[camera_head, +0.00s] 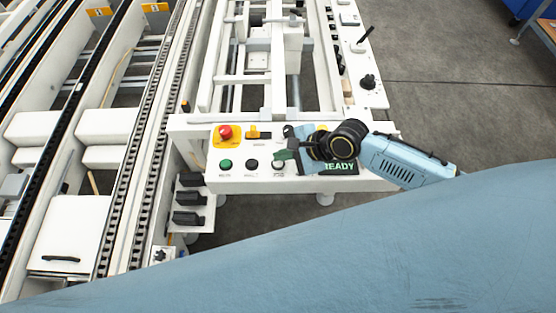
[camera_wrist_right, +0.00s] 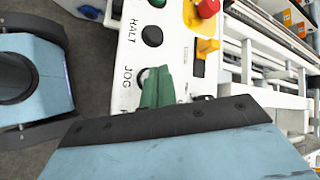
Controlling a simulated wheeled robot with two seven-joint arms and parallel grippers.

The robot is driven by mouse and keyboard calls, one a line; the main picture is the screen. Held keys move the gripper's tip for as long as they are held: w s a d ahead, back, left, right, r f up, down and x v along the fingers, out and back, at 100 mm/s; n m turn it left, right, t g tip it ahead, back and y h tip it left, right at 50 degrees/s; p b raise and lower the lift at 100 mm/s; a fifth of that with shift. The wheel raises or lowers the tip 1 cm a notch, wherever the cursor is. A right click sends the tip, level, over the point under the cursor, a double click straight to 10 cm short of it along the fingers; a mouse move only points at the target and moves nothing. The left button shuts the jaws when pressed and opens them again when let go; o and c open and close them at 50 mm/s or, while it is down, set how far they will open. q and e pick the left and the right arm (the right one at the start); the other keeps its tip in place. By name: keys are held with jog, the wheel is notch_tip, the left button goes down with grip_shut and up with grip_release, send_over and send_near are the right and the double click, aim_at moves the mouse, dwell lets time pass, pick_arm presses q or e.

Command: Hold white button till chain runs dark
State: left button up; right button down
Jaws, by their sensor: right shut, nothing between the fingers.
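The white button (camera_head: 278,163) is the rightmost of three in the front row of the control panel (camera_head: 240,178). In the right wrist view it sits by the JOG label (camera_wrist_right: 145,76), mostly hidden by green fingertips. My right gripper (camera_head: 284,154) comes in from the right, shut and empty, its tips at the button. Whether they touch or press it I cannot tell. It also shows in the right wrist view (camera_wrist_right: 157,88). The chain (camera_head: 144,136) runs along the conveyor left of the panel; no lamp on it is distinguishable. My left gripper is out of view.
A red emergency stop (camera_head: 225,132) on a yellow plate and a yellow switch (camera_head: 256,134) sit behind the buttons. A green button (camera_head: 225,164) and a black button (camera_head: 252,164) are to the left. A display (camera_head: 340,167) reads "READY", partly covered by my arm.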

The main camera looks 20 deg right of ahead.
jog(key=shift+f, duration=0.1)
jog(key=shift+f, duration=0.35)
jog(key=shift+f, duration=0.5)
dwell(7.0)
